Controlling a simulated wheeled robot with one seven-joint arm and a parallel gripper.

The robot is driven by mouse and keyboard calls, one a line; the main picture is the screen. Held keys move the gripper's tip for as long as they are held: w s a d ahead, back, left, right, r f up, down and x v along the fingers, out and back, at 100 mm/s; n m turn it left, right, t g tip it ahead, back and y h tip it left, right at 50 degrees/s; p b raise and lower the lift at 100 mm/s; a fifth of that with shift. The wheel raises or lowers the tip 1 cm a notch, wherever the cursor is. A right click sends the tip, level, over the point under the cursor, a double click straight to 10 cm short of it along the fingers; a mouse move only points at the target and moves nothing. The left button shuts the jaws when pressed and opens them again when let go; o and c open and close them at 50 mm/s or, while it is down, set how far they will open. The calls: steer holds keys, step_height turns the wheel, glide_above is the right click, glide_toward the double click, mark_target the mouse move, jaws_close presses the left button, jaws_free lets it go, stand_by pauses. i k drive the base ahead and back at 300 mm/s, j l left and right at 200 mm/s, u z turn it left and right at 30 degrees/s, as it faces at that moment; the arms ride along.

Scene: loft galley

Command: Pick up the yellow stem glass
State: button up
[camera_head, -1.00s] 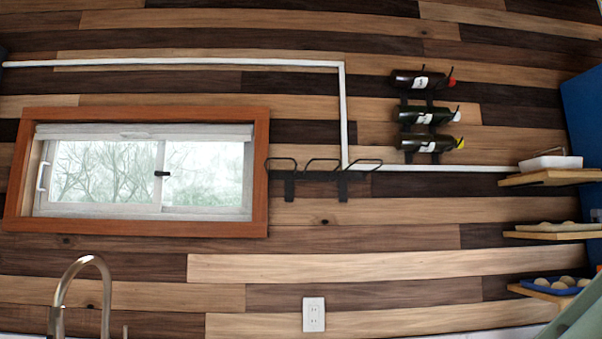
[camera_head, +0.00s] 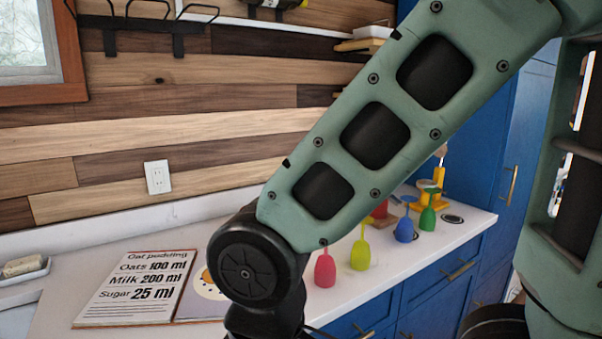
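The yellow stem glass (camera_head: 360,255) stands on the white counter (camera_head: 345,300), bowl down with its stem and foot up. It has a yellow-green tint. A pink-red stem glass (camera_head: 325,270) stands to its left, and a blue one (camera_head: 404,230) and a green one (camera_head: 428,218) stand to its right, also bowl down. My green arm crosses the view just above and left of the glasses. My gripper is out of view below the black joint at the bottom.
An open recipe book (camera_head: 135,290) lies on the counter at left. A red object (camera_head: 380,209) and yellow items (camera_head: 426,187) sit behind the glasses, partly hidden by my arm. Blue cabinets (camera_head: 440,285) are below the counter edge. A soap dish (camera_head: 25,267) is far left.

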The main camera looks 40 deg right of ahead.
mark_target(360, 253)
steer(key=i+j+z, duration=0.1)
steer(key=z, duration=0.35)
steer(key=i+j+z, duration=0.1)
steer(key=z, duration=0.35)
steer(key=i+j+z, duration=0.1)
steer(key=j+z, duration=0.15)
steer(key=z, duration=0.2)
